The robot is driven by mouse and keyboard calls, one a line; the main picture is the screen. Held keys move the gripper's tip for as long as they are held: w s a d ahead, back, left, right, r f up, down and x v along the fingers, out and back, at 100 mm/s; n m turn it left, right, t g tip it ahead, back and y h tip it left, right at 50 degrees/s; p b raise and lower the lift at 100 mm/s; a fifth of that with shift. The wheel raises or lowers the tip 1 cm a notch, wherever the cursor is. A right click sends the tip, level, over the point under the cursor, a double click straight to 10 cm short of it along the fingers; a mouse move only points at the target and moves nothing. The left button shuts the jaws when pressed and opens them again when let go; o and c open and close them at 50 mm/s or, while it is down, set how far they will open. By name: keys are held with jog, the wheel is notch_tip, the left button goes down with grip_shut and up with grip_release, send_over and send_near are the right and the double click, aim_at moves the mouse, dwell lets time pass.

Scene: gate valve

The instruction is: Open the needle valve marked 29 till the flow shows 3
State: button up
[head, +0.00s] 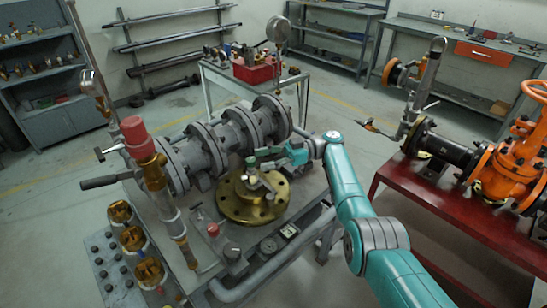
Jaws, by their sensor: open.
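A round brass flange (262,205) with bolt holes lies flat on the grey bench, and a small metal valve fitting (254,178) with a pale greenish top stands upright on it. My teal arm reaches in from the right. My gripper (262,161) is at the top of this fitting, its jaws open and partly hidden by the arm's end. I cannot tell whether it touches the fitting. No mark 29 is readable. A small display-like device (289,231) sits at the bench's front edge; no flow number can be read.
A grey flanged pipe (208,148) runs close behind the brass flange. A red-capped upright pipe (148,165) and brass parts (131,238) stand left. An orange valve (497,174) is on a red bench at right. Floor lies open between benches.

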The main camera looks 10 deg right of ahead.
jog(key=d, duration=0.4)
jog(key=shift+w+d, duration=0.1)
jog(key=shift+w, duration=0.25)
dwell(0.4)
